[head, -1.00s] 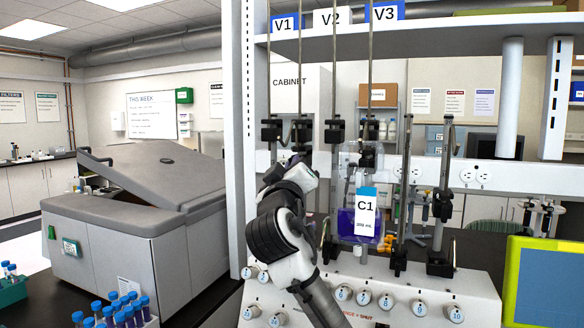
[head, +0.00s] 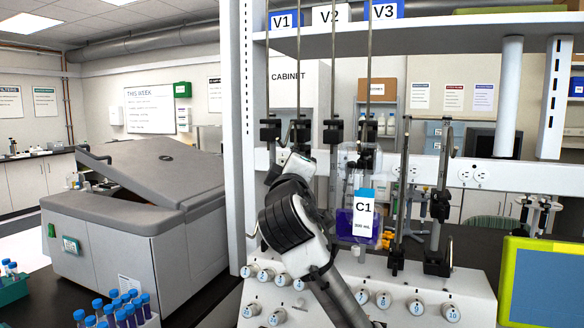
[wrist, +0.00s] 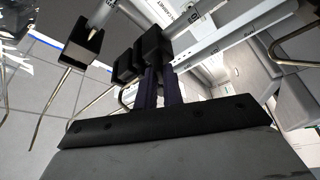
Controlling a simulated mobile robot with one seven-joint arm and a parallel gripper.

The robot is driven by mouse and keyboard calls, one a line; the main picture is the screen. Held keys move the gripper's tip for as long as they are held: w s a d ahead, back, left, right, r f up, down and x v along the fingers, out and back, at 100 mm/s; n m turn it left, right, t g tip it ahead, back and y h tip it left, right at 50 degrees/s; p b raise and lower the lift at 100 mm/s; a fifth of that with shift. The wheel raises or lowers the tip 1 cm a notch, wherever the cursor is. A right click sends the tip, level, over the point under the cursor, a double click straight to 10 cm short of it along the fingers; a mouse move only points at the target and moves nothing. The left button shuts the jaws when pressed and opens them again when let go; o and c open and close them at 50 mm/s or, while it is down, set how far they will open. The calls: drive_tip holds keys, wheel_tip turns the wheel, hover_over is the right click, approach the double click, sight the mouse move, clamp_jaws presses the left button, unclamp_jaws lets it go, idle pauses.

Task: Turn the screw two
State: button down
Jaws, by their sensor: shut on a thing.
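Black clamps with screws sit on upright metal rods below the labels V1 (head: 285,20), V2 (head: 331,15) and V3 (head: 384,11). One black clamp (head: 334,131) is on the rod under V2, with others beside it (head: 302,130). In the head view my arm's wrist covers the space just below these clamps, and my fingertips are hidden. In the wrist view my gripper (wrist: 160,82) has its dark fingers close together, shut at a black clamp part (wrist: 150,45). The screw itself cannot be made out, nor which clamp it belongs to.
A clear bag labelled C1 (head: 364,207) with purple liquid hangs right of my arm. More rods and a black clamp (head: 440,205) stand further right. Numbered knobs (head: 383,299) line the front panel. A green-framed screen (head: 543,285) is at lower right.

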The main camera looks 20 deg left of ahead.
drive_tip(key=c, duration=1.5)
unclamp_jaws()
drive_tip(key=shift+s, duration=0.1)
drive_tip(key=b+v, duration=0.5)
drive_tip(key=v, duration=0.8)
drive_tip(key=shift+s+d+b, duration=0.1)
drive_tip(key=shift+s+b, duration=0.25)
